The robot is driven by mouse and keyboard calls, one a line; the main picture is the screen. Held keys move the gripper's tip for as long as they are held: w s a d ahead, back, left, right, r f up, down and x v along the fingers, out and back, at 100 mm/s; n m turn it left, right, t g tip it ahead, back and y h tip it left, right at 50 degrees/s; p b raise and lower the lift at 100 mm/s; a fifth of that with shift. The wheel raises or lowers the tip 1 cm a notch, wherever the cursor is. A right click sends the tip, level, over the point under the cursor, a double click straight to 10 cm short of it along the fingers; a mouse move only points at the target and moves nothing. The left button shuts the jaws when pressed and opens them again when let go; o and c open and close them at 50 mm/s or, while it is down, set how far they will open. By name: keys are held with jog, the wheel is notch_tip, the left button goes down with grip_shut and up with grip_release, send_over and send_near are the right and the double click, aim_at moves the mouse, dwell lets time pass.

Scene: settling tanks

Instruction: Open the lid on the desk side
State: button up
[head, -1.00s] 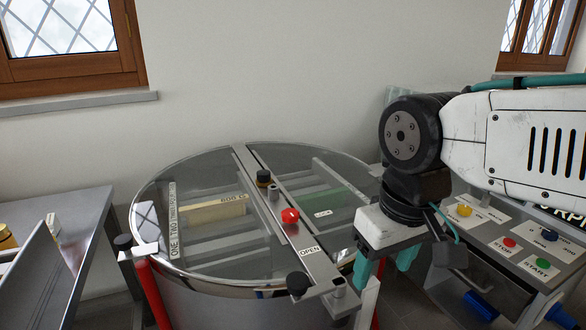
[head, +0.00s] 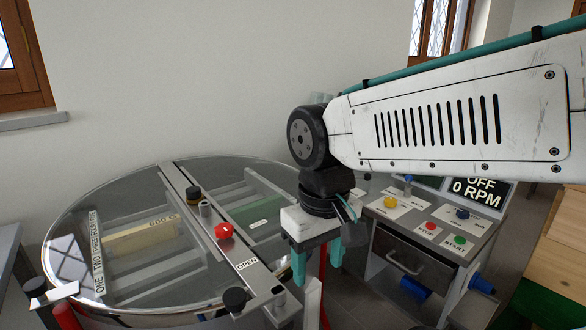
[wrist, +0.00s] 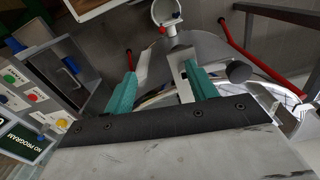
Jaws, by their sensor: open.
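The round steel drum (head: 150,318) has a clear lid on each side of a metal crossbar (head: 185,200). The left lid (head: 75,220), on the side of the grey desk, lies flat and shut. The right lid (head: 270,185) also lies flat. A red knob (head: 224,231), black knobs (head: 235,299) and an OPEN label (head: 247,264) sit along the bar. My gripper (head: 317,265) is open and empty, pointing down beside the bar's front end at the drum's right. In the wrist view, a black knob (wrist: 238,72) shows right of my gripper (wrist: 161,72).
The grey desk (head: 10,250) is just in view at the left edge. A control panel (head: 435,228) with coloured buttons and a drawer handle (head: 405,262) stands right of my gripper. Red drum legs (wrist: 235,35) show in the wrist view. Wooden boxes (head: 560,250) stand at far right.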

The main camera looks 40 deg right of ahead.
jog(key=w+d+n+t, duration=0.1)
jog(key=w+d+t, duration=0.3)
jog(key=w+d, duration=3.65)
jog(key=x, duration=0.5)
jog(key=a+x, duration=0.1)
jog(key=x, duration=0.1)
jog(key=shift+w+f, duration=0.25)
jog(key=shift+f, duration=0.1)
grip_shut()
jog(key=shift+r, duration=0.15)
